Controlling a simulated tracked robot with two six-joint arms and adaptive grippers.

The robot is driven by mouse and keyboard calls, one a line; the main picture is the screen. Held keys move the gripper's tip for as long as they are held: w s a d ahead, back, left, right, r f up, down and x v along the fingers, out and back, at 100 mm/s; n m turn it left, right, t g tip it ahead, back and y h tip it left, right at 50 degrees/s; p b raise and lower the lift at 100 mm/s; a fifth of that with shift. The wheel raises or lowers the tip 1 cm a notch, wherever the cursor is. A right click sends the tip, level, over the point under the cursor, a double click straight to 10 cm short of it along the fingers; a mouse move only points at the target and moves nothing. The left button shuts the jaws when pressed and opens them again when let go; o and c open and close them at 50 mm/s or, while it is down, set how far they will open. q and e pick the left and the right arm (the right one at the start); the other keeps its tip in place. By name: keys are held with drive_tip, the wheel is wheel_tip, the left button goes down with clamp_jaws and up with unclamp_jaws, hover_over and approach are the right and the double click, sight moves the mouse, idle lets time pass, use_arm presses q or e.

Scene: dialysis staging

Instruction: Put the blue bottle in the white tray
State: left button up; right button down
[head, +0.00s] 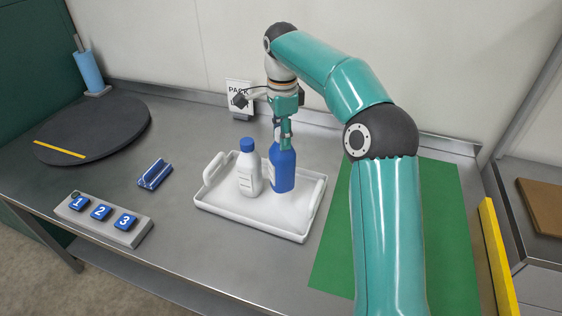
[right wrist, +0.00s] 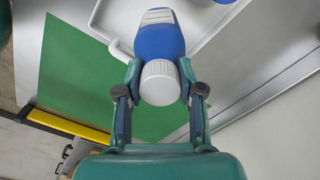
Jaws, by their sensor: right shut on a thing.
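The blue bottle (head: 282,172) is upright at the white tray (head: 250,222), to the right of a white bottle (head: 248,172) with a blue cap. My right gripper (head: 285,138) reaches down from above and is shut on the blue bottle near its top. In the right wrist view the blue bottle (right wrist: 160,40) with its pale grey cap (right wrist: 160,82) is between the two fingers (right wrist: 160,75). I cannot tell whether its base touches the tray floor. My left gripper is not in view.
A green mat (head: 440,220) lies right of the tray, partly under my right arm. A black round turntable (head: 95,125) and a blue holder (head: 155,173) are at left. A numbered button box (head: 104,218) is at front left. A yellow bar (head: 497,255) edges the table's right side.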

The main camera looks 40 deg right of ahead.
sight(282, 153)
drive_tip(key=shift+f+b, duration=0.3)
drive_tip(key=shift+f, duration=2.75)
drive_tip(key=c, duration=0.7)
unclamp_jaws()
drive_tip(key=shift+s, duration=0.1)
wheel_tip(282, 153, up, 12)
drive_tip(key=p, duration=0.3)
